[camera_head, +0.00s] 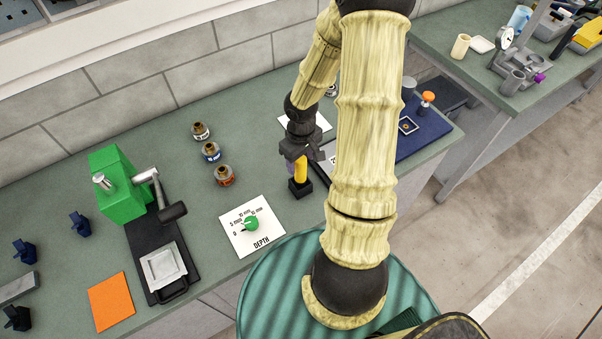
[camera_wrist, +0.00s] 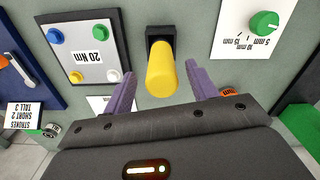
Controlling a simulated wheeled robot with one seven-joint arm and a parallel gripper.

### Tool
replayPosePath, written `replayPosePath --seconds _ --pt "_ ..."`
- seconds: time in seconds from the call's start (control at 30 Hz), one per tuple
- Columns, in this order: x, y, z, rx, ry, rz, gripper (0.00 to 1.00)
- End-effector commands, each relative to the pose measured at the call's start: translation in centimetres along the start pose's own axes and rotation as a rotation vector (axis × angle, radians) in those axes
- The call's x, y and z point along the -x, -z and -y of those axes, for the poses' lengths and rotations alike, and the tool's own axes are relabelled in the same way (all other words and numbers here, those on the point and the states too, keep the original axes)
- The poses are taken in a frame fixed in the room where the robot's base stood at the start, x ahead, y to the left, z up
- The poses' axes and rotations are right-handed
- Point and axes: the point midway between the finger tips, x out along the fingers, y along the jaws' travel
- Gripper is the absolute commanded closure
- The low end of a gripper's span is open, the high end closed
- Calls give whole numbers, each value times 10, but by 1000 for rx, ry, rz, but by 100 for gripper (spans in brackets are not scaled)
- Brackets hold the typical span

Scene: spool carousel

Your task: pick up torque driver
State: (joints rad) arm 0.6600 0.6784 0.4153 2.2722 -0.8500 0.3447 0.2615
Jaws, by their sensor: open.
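The torque driver, with a yellow handle (camera_head: 301,170), stands upright in a small black holder (camera_head: 299,190) on the green bench. In the wrist view the yellow handle (camera_wrist: 161,70) points towards the camera, with the black holder (camera_wrist: 160,32) at its far end. My gripper (camera_head: 299,153) is open above the driver and around the upper part of its handle. In the wrist view its two purple fingers (camera_wrist: 160,84) are on either side of the handle, with a visible gap at each side. The driver's lower end is hidden.
A white DEPTH card (camera_head: 258,238) with a green knob lies left of the driver. Several small spools (camera_head: 223,176) stand behind the card. A green press (camera_head: 120,190) is further left. A panel marked 20 Nm (camera_wrist: 85,62) with coloured buttons sits close beside the driver.

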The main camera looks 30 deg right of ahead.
Motion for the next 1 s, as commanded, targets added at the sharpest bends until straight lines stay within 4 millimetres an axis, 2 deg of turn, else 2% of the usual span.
replayPosePath --seconds 0.3,0.87,0.9,1.0 --pt "-42 -2 3 1 3 2 42" --pt "-45 -1 4 3 2 1 42" --pt "-45 -1 4 3 2 1 44" --pt "-45 -1 4 3 2 1 64"
